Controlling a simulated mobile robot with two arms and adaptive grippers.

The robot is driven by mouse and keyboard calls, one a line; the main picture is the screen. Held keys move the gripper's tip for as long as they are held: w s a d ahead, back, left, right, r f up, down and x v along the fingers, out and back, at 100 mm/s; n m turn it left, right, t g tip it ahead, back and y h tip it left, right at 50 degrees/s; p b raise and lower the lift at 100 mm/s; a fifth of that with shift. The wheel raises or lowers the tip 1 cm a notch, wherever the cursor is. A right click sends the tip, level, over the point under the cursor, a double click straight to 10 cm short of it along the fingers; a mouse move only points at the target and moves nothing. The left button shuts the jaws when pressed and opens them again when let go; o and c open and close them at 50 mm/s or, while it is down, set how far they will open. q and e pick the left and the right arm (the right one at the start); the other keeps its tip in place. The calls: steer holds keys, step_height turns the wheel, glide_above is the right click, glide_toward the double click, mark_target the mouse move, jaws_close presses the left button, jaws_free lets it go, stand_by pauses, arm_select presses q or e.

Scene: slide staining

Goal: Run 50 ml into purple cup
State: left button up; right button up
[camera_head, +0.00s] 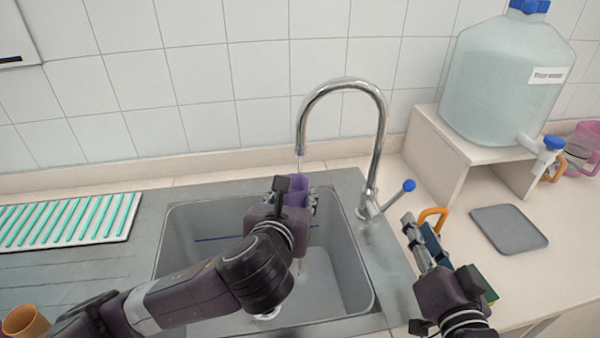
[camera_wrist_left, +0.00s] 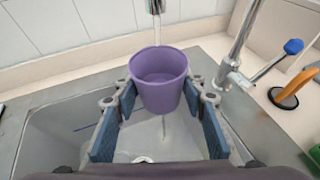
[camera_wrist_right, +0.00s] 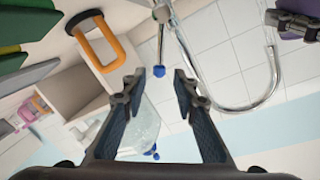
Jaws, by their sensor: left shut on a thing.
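The purple cup (camera_head: 298,194) is upright under the tap spout, above the sink. My left gripper (camera_head: 293,200) is shut around its sides; in the left wrist view the cup (camera_wrist_left: 158,78) sits between the two fingers, its mouth facing up. The chrome tap (camera_head: 378,130) arches over it, and a thin stream of water (camera_wrist_left: 156,32) comes from the spout toward the cup. The water level inside is not clear. The tap's blue-knobbed lever (camera_head: 408,186) sticks out to the right. My right gripper (camera_head: 422,236) is open and empty, just below the lever; the lever's blue knob (camera_wrist_right: 159,71) is beyond its fingers.
The grey sink basin (camera_head: 180,255) lies below the cup. A large water jug (camera_head: 505,90) with a spigot stands on a white stand at right. An orange handle (camera_head: 433,214) is close to my right gripper. A grey pad (camera_head: 509,228) and a pink mug (camera_head: 585,140) are farther right.

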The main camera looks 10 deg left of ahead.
mark_target(391, 200)
steer(key=shift+w, duration=0.15)
steer(key=shift+c, duration=1.2)
steer(key=c, duration=0.5)
steer(key=shift+a+f+y, duration=0.1)
steer(key=shift+f+y, duration=0.2)
steer(key=shift+f, duration=0.05)
steer(key=f+y, duration=0.1)
steer(key=w+f+m+g, duration=0.1)
steer(key=f, duration=0.1)
steer(key=shift+w+f+y, duration=0.1)
steer(key=shift+w+y, duration=0.1)
steer(key=shift+y, duration=0.2)
steer(key=shift+w+d+f+m+g+y, duration=0.55)
steer(key=shift+d+f+m+y, duration=0.35)
steer(key=shift+m, duration=0.2)
steer(key=d+m, duration=0.1)
steer(key=d+m+y, duration=0.1)
steer(key=w+d+m+y, duration=0.1)
steer(key=d+m, duration=0.1)
steer(key=shift+r, duration=0.4)
steer(key=w+a+r+m, duration=0.1)
steer(key=w, duration=0.1)
steer(key=w+a+r+m+t+y, duration=0.1)
steer(key=w+r+m, duration=0.1)
steer(key=w+a+r+m+y, duration=0.1)
steer(key=w+m, duration=0.1)
steer(key=shift+r+t, duration=0.15)
steer(key=shift+t, duration=0.2)
